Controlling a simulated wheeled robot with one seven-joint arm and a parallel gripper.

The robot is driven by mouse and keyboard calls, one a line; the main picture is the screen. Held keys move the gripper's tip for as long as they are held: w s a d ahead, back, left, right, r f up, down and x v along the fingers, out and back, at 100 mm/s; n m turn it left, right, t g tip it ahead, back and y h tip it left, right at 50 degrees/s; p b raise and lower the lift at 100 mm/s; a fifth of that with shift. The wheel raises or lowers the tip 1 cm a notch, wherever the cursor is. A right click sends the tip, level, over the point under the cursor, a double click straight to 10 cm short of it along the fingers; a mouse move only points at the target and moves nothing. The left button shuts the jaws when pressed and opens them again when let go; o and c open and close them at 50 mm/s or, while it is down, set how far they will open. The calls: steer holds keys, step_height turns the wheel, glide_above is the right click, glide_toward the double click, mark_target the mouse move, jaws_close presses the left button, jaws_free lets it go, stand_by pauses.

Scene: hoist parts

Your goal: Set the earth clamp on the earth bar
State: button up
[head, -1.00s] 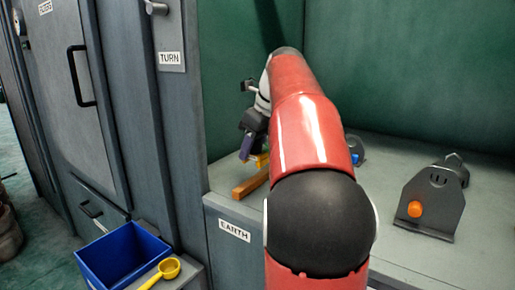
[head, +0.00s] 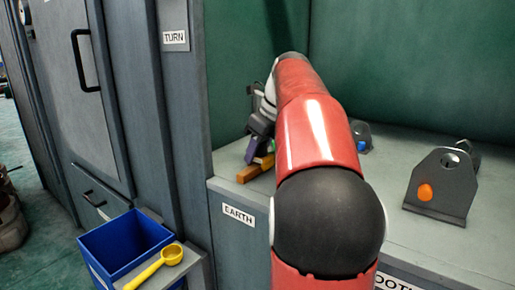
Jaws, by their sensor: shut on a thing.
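My gripper (head: 259,130) is at the end of my red arm, above the shelf near its left wall. It is shut on a purple piece, which I take for the earth clamp (head: 252,149). The clamp hangs below the dark gripper body, just above or against the orange-brown earth bar (head: 248,173). I cannot tell whether they touch. The bar lies on the shelf behind the EARTH label (head: 238,215). My arm hides the bar's right side and part of the gripper.
A grey bracket with an orange knob (head: 443,184) stands on the shelf at right. A smaller part with a blue knob (head: 361,137) is behind my arm. A blue bin (head: 125,243) and yellow scoop (head: 165,260) are at lower left. The shelf between arm and bracket is clear.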

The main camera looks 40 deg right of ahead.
steer(key=shift+r+p, duration=0.1)
steer(key=shift+p, duration=0.3)
steer(key=shift+f, duration=0.5)
stand_by(0.4)
steer(key=o, duration=1.2)
steer(key=p+v, duration=0.2)
steer(key=v, duration=0.6)
